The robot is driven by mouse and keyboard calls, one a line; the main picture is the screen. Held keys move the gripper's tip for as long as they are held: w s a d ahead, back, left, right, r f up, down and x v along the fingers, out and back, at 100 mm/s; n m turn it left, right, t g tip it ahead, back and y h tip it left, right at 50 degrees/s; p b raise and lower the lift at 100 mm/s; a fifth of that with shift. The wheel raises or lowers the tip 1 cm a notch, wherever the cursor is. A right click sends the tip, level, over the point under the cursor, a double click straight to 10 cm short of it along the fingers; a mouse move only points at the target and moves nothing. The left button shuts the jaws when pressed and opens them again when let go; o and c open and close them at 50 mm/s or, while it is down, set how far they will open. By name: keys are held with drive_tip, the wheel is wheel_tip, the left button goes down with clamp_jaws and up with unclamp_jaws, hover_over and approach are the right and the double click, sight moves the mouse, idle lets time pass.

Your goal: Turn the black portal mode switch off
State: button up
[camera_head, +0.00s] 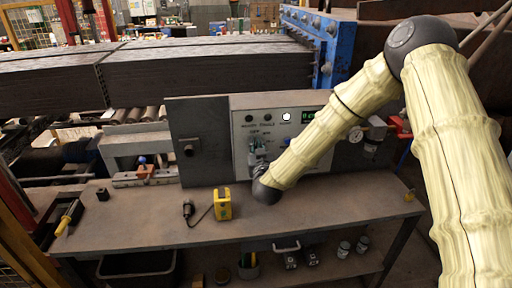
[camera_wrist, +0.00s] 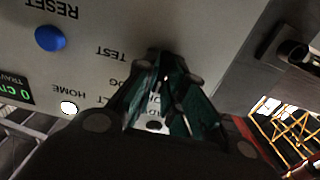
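A grey control panel (camera_head: 240,132) stands at the back of the bench. It shows upside down in the wrist view (camera_wrist: 225,30), with printed labels such as TEST, HOME and RESET. My gripper (camera_head: 258,160) is at the panel's lower left part. In the wrist view my gripper's dark green fingers (camera_wrist: 166,62) come close together at the panel face, beside the TEST label. I cannot tell whether they touch each other or hold something between them. The black portal mode switch cannot be made out; the fingers cover that part of the panel.
A blue button (camera_wrist: 50,38), a white button (camera_wrist: 69,107) and a green display (camera_wrist: 12,90) are near the fingers. A grey door (camera_head: 188,165) with a black latch (camera_wrist: 291,54) adjoins the panel. A yellow box (camera_head: 222,204) stands on the bench (camera_head: 330,205), whose right part is mostly clear.

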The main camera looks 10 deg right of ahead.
drive_tip(key=o, duration=0.4)
drive_tip(key=shift+d, duration=0.1)
drive_tip(key=shift+c, duration=0.2)
drive_tip(key=s, duration=1.2)
